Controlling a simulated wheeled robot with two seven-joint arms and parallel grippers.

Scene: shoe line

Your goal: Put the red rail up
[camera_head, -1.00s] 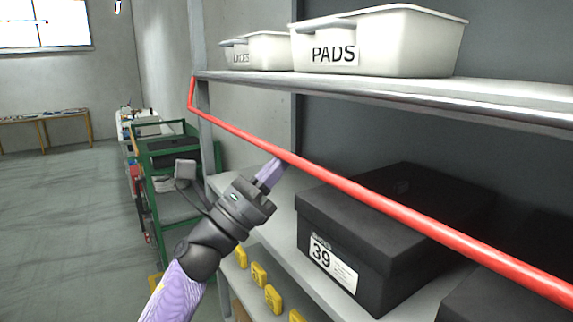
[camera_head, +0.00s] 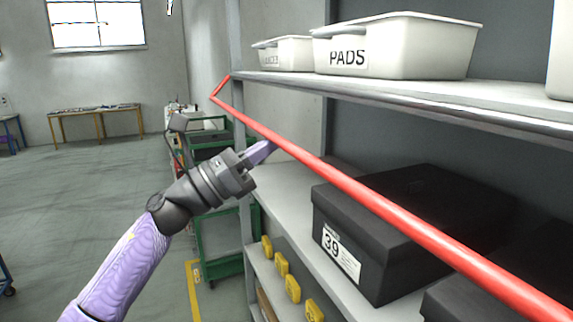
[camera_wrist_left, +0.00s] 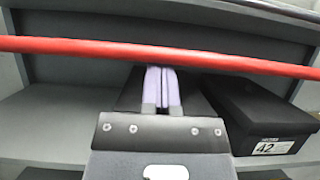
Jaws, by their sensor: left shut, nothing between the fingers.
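The red rail (camera_head: 345,182) runs across the front of the shelf unit, from a bent end at the upright on the left to the lower right corner of the head view. It also crosses the upper part of the left wrist view (camera_wrist_left: 90,47). My left gripper (camera_head: 268,148) is shut and empty. Its fingertips are at the rail, just under it in the wrist view (camera_wrist_left: 162,72); I cannot tell whether they touch. My right gripper is in neither view.
White bins, one marked PADS (camera_head: 395,45), stand on the upper shelf (camera_head: 400,100). A dark box marked 39 (camera_head: 345,235) sits on the shelf below. Several yellow items (camera_head: 281,264) are lower down. A green cart (camera_head: 222,225) stands behind my arm. Open floor lies left.

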